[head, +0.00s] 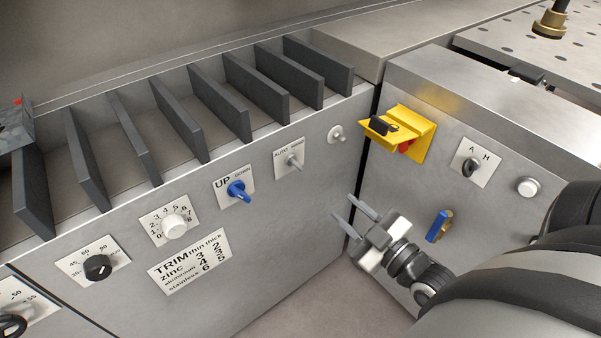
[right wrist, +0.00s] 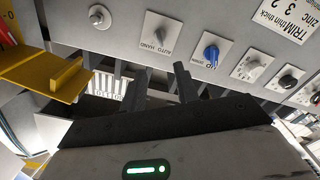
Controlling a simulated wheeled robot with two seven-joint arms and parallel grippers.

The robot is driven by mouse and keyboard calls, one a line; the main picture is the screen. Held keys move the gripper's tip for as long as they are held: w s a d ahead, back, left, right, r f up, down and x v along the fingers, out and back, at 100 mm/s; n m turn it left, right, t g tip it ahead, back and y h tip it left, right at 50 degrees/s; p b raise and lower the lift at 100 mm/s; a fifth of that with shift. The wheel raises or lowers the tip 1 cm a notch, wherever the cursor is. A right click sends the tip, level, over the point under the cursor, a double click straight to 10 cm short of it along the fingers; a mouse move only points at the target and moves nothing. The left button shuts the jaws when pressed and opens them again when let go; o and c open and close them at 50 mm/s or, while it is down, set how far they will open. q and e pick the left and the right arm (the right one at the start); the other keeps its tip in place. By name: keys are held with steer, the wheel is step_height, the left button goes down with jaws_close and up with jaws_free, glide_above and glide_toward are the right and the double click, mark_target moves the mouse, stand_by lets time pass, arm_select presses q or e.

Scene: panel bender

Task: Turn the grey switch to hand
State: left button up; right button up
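The grey switch (head: 293,160) is a small knob on a white plate marked AUTO and HAND, on the front panel right of the blue UP/DOWN switch (head: 238,191). Which mark it points to is too small to tell. It also shows in the right wrist view (right wrist: 160,34), beyond the fingertips. My right gripper (head: 345,208) is open and empty, below and to the right of the switch, apart from it. Its two fingers (right wrist: 159,70) show in the right wrist view, pointing towards the panel with a gap between them. My left gripper is not in view.
A yellow bracket (head: 424,138) with a black and red handle juts out right of the switch. A round metal button (head: 336,134), an A/H key switch (head: 476,162) and a blue-handled valve (head: 437,227) are nearby. A white dial (head: 175,226) sits further left.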

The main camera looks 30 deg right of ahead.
mark_target(301, 169)
steer(key=w, duration=0.5)
steer(key=w+a, duration=0.1)
steer(key=w, duration=0.9)
steer(key=shift+w+a, duration=0.15)
steer(key=shift+w, duration=0.1)
jaws_close()
